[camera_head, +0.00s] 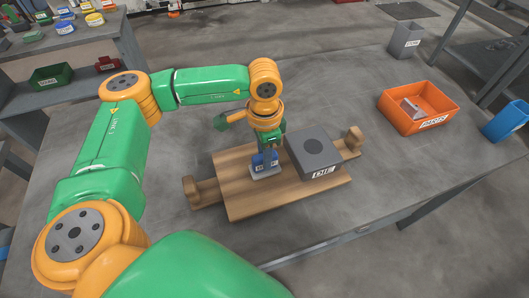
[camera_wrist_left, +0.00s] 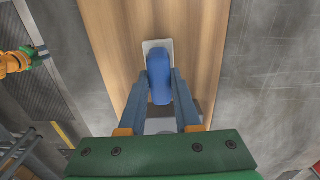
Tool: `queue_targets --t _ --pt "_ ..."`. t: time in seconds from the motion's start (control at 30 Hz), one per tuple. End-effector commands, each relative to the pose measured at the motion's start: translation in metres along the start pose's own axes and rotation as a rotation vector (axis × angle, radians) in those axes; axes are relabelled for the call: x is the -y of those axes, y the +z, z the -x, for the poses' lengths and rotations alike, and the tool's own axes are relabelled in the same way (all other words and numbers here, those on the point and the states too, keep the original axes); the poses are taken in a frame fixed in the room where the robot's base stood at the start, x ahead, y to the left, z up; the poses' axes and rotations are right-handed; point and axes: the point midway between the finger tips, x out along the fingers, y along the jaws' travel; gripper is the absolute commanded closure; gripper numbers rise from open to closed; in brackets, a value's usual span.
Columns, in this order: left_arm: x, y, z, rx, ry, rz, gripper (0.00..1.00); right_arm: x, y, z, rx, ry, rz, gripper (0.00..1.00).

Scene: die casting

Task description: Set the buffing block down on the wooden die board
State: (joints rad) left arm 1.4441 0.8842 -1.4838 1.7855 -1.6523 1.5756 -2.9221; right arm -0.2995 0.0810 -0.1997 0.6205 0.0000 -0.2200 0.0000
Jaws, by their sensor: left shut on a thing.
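The buffing block (camera_head: 260,160) has a blue body on a pale flat pad. My left gripper (camera_head: 266,150) is shut on its blue body from above. The block is upright, with its pad at or just above the wooden die board (camera_head: 239,203), left of the die. I cannot tell whether the pad touches the wood. The wrist view shows the block (camera_wrist_left: 160,78) between the fingers of the gripper (camera_wrist_left: 161,85), over the board (camera_wrist_left: 113,45). A small orange and green arm part (camera_wrist_left: 15,62) shows at that view's left edge; its fingers are unclear.
A grey die block (camera_head: 314,152) sits on the board, close right of the gripper. Wooden end posts (camera_head: 354,139) rise from the board's ends. An orange bin (camera_head: 421,110) stands right on the table, a grey bin (camera_head: 406,40) behind. Table around the board is clear.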

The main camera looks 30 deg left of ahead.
Motion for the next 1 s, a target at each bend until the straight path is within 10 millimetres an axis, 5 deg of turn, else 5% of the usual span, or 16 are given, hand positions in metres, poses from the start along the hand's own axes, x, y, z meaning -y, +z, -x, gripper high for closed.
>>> queue_targets --t 0.07,0.1,0.2,0.57,1.0 --pt "0.0 0.0 -0.004 0.0 0.0 0.0 1.0 0.0 0.001 -0.005 0.0 0.0 0.0 0.55" --pt "0.0 0.0 -0.003 0.0 0.0 0.0 0.6 0.0 0.001 -0.003 0.001 0.0 0.0 0.55" --pt "0.0 0.0 -0.002 0.0 0.0 0.0 0.39 0.0 0.001 -0.003 0.001 0.0 0.0 0.55" --pt "0.0 -0.001 0.007 -0.002 -0.001 0.001 0.39 0.0 0.001 0.0 0.001 0.0 0.0 0.55" --pt "0.0 -0.001 0.113 -0.002 -0.001 -0.001 0.39 0.001 0.002 -0.013 0.001 -0.001 0.0 0.55"
